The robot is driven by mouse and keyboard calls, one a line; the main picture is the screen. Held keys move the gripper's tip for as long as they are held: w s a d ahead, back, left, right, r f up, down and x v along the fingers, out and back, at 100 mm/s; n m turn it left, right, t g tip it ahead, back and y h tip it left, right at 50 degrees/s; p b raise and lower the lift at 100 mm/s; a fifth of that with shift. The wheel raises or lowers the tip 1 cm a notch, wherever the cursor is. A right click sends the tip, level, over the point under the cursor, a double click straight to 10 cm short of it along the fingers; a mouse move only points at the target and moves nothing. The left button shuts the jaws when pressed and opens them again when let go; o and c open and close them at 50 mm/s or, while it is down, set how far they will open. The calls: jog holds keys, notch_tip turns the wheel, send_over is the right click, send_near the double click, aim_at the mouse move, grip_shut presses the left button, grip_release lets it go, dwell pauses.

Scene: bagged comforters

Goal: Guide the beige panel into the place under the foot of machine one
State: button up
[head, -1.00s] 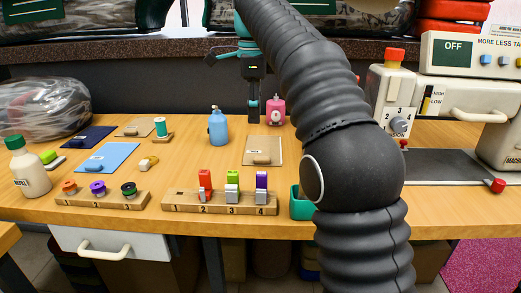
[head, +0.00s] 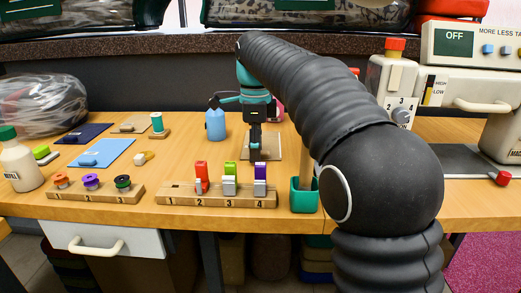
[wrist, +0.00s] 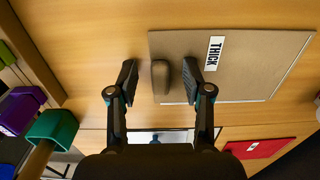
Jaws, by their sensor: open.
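The beige panel (head: 273,141) lies flat on the table, partly hidden by my gripper (head: 255,146) in the head view. In the wrist view the panel (wrist: 255,78) carries a THICK label and has a brown handle (wrist: 160,78) near its left edge. My gripper (wrist: 160,76) is open over the panel, with one finger on each side of the handle and gaps between. The machine (head: 503,140) at the right is cut off by the frame, and only part of its lettering shows. My arm covers much of the area around its dark plate (head: 450,160); I cannot make out the foot.
The numbered slider block (head: 215,195) and a teal cup (head: 304,196) stand in front of the panel. A blue bottle (head: 215,125) is to its left, and a pink one is mostly hidden behind my gripper. A red panel (wrist: 262,148) shows in the wrist view.

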jog(key=shift+c, duration=0.2)
grip_shut()
